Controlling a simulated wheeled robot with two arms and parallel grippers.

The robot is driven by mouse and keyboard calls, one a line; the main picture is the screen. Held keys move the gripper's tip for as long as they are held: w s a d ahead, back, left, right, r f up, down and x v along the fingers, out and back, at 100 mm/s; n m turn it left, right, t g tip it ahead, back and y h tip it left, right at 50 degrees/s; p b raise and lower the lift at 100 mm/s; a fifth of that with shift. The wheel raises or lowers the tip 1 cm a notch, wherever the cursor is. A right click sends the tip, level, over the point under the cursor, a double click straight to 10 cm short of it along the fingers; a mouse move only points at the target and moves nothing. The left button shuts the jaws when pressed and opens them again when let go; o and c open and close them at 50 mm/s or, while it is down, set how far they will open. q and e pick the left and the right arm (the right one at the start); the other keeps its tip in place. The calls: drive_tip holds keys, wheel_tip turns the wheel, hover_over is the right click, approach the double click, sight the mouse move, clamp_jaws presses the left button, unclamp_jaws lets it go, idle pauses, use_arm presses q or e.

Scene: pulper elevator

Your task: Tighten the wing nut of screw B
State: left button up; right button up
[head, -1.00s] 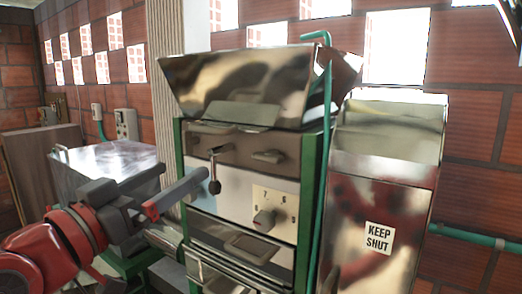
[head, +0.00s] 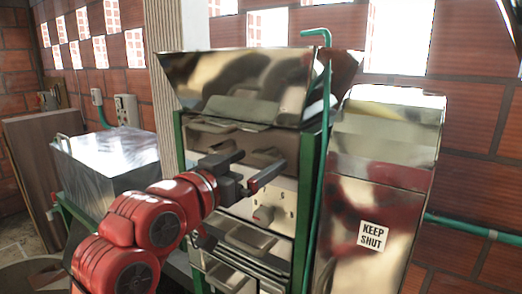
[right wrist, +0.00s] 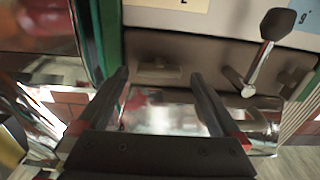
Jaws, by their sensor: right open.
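My right gripper (head: 258,169) is open in front of the upper panel of the steel machine (head: 276,200). In the right wrist view its two dark fingers (right wrist: 160,76) stand apart. A small flat wing-like metal piece (right wrist: 160,69) on the panel lies between and just beyond the fingertips. It looks like a wing nut, but no letter B can be read. No contact with it can be made out. In the head view the gripper hides this piece. My left gripper is not in view.
A lever with a black knob (right wrist: 277,25) stands out from the panel beside the fingers. A green upright post (right wrist: 108,35) is close to one finger. A steel cabinet (head: 375,190) marked KEEP SHUT stands at the right.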

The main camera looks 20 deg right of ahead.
drive_tip(key=shift+x, duration=1.2)
